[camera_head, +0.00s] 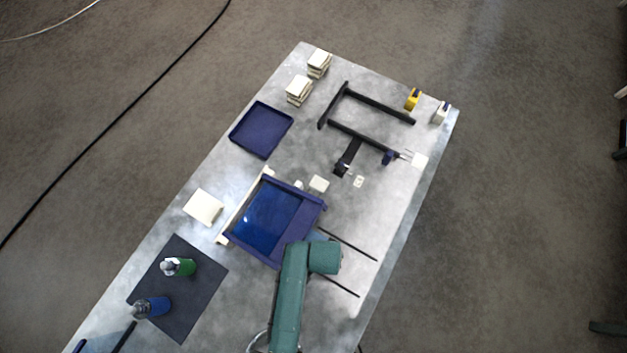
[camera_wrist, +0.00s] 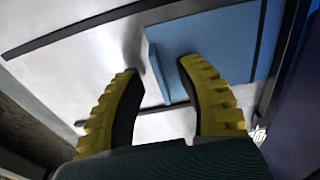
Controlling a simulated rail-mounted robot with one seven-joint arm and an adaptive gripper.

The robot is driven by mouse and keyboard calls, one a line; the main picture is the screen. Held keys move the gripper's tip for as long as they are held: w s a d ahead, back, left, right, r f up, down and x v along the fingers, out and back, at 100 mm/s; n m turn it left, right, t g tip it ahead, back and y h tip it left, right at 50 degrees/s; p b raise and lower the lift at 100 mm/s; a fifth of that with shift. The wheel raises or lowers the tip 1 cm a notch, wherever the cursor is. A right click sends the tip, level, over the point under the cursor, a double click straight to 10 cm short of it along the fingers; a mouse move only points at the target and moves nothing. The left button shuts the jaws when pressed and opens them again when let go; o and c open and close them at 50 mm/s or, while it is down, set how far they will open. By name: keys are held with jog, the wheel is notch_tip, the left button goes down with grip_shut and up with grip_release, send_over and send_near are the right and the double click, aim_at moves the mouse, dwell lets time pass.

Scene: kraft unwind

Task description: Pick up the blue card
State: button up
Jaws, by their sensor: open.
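The blue card (camera_wrist: 222,42) shows in the wrist view as a flat light-blue panel with a narrow raised edge or tab (camera_wrist: 158,72) at its left. My gripper (camera_wrist: 158,68) is open, its two yellow ribbed fingers pointing toward the card. The tab shows in the gap between the fingertips, and the right fingertip overlaps the flat panel in the picture. I cannot tell whether either finger touches it.
Two thin dark rods (camera_head: 346,244) stick out right of a blue-framed tray (camera_head: 314,216). The table's right strip is mostly clear.

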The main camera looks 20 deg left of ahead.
jog(key=shift+w+f, duration=0.1)
jog(key=shift+f, duration=0.1)
jog(key=shift+c, duration=0.2)
grip_shut()
